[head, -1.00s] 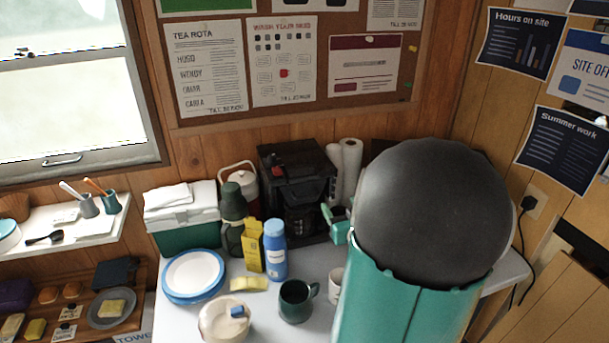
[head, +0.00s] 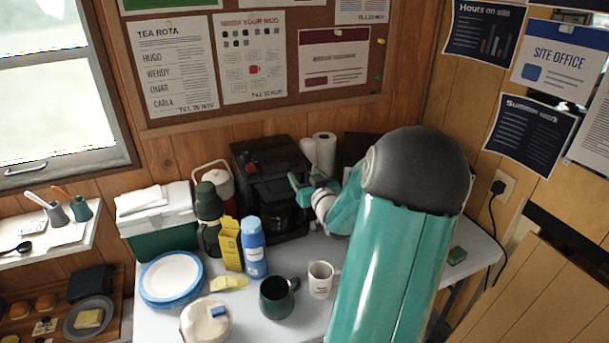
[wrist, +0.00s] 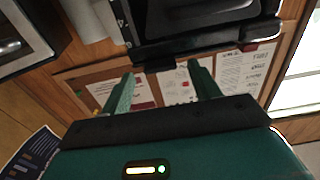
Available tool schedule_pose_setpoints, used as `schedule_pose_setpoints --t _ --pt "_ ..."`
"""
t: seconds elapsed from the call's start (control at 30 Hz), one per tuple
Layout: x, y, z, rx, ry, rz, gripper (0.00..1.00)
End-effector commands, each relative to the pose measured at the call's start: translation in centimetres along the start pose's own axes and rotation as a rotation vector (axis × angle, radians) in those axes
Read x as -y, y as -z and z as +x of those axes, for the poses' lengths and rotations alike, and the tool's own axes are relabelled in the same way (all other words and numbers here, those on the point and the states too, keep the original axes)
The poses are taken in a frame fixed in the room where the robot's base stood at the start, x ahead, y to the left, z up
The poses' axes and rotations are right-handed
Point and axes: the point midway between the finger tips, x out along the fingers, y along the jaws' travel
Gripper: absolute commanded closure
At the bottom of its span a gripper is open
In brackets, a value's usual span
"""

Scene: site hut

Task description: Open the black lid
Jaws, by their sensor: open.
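The black lid (head: 268,152) is the flat top of the black coffee machine (head: 243,185), which stands at the back of the table. The lid looks shut. In the wrist view, which is turned upside down, the dark machine (wrist: 200,35) fills the top, with a small black tab (wrist: 152,67) at its edge. My gripper (wrist: 161,72) is open and empty, its two green fingers spread to either side of that tab. Whether they touch it cannot be told. In the head view my gripper (head: 302,184) is at the machine's right front, partly hidden by my arm.
White paper rolls (head: 325,152) stand right of the machine. A blue bottle (head: 252,248), yellow carton (head: 230,243) and dark green flask (head: 208,215) stand at its left front. A dark mug (head: 278,298) and white mug (head: 320,279) stand nearer. A cork board (head: 270,60) hangs behind.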

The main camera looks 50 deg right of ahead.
Motion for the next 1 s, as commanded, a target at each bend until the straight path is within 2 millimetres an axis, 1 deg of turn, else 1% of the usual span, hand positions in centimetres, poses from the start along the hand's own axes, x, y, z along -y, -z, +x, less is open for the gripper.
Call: schedule_pose_setpoints --t 0.03,0.13,0.4,0.47,0.6,0.67,0.7,0.73,1.0 --pt "0.03 -0.05 0.54 0.0 0.001 0.001 0.38" --pt "0.06 -0.01 1.12 0.0 0.001 0.0 0.38" --pt "0.05 0.0 1.28 0.0 0.0 -0.001 0.38" --pt "0.05 0.0 1.28 0.0 0.0 -0.001 0.48" --pt "0.04 0.0 1.26 0.0 0.0 0.0 0.76" --pt "0.05 0.0 1.26 0.0 0.0 0.0 0.87" --pt "0.05 0.0 1.26 0.001 0.001 0.0 0.95" --pt "0.05 0.0 1.26 0.0 0.001 0.0 1.0" --pt "0.24 0.55 1.46 0.017 0.002 -0.002 1.0"
